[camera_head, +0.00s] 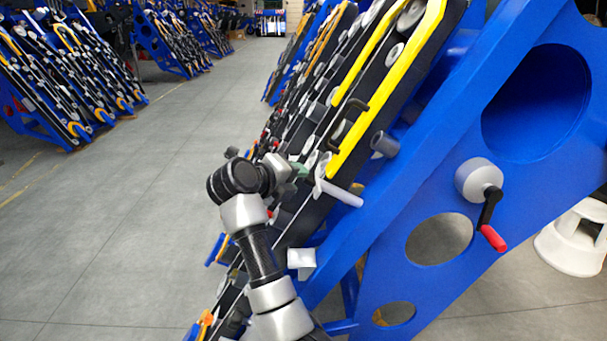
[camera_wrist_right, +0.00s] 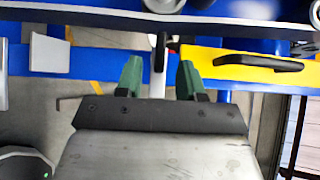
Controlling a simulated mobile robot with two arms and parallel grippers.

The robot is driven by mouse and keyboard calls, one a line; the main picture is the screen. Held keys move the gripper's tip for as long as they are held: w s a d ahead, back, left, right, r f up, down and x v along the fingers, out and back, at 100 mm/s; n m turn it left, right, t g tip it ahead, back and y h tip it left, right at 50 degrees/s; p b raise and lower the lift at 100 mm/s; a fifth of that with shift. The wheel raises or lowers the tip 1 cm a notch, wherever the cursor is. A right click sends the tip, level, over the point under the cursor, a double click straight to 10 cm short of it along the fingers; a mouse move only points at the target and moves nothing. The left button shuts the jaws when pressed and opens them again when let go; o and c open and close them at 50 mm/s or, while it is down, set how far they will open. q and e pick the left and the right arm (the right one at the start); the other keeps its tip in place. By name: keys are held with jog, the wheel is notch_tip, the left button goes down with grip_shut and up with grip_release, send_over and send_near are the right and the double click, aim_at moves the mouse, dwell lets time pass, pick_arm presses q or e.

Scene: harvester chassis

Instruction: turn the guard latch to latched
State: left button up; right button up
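A pale lever (camera_head: 340,193) sticks out from the black panel of the chassis, just right of my right gripper (camera_head: 298,168) in the head view; I take it to be the guard latch. In the right wrist view a white bar with a black end (camera_wrist_right: 160,52) stands between the green fingertips of my right gripper (camera_wrist_right: 160,80). It appears to be this lever. The fingers are apart, with gaps on both sides of the bar. Whether the latch is latched cannot be told. My left gripper is not in view.
A yellow guard strip (camera_head: 388,88) with a black handle (camera_head: 347,122) runs along the panel above the gripper. A grey hub with a red-gripped crank (camera_head: 493,238) sits on the blue frame (camera_head: 455,150). A white step stool (camera_head: 572,240) stands at right.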

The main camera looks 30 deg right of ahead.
aim_at(312, 183)
jog(key=shift+x, duration=2)
